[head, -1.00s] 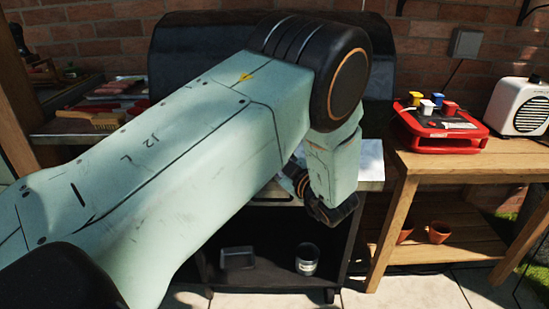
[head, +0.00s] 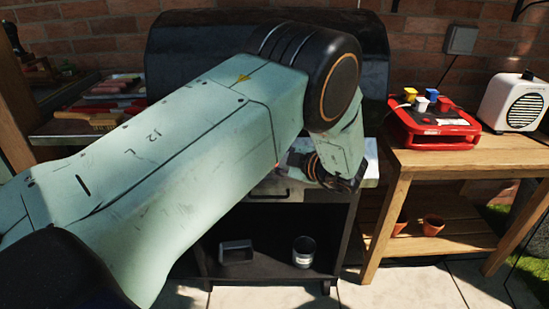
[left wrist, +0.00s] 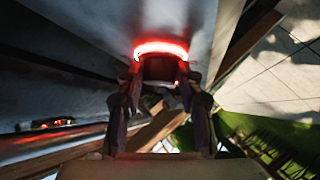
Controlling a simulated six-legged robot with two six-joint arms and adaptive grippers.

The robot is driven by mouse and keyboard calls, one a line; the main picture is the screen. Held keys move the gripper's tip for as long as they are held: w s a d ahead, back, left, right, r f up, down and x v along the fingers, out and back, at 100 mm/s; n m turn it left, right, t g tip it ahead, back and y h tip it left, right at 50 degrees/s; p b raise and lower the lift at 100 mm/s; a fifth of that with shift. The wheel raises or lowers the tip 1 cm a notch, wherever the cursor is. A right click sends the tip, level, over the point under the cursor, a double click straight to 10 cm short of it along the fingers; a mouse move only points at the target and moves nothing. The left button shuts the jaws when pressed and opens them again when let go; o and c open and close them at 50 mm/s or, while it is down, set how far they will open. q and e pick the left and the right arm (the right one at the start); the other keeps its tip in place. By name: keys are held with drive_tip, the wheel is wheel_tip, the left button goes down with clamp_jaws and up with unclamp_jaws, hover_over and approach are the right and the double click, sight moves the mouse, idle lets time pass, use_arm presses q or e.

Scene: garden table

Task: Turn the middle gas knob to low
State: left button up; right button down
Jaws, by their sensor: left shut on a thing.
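In the left wrist view a dark gas knob (left wrist: 160,70) sticks out of the grey grill front (left wrist: 90,30), with a bright red ring glowing around its base. My left gripper (left wrist: 161,82) has one finger on each side of this knob and is shut on it. A second dark piece with a red glow (left wrist: 50,123) shows at the left of that view, possibly another knob. I cannot tell the knob's setting. My right gripper is not in view.
A wooden side table (head: 430,158) stands right of the grill, holding a red case (head: 435,125) and a white radio (head: 516,105). The left shelf holds a brush (head: 92,121) and trays. A dark tin (head: 304,252) stands on the grill's lower shelf.

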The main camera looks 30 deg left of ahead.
use_arm(q)
drive_tip(key=o, duration=1.2)
drive_tip(key=shift+c, duration=0.2)
drive_tip(key=v, duration=0.7)
drive_tip(key=shift+d, duration=0.2)
drive_tip(key=shift+s, duration=0.1)
drive_tip(key=shift+s, duration=0.1)
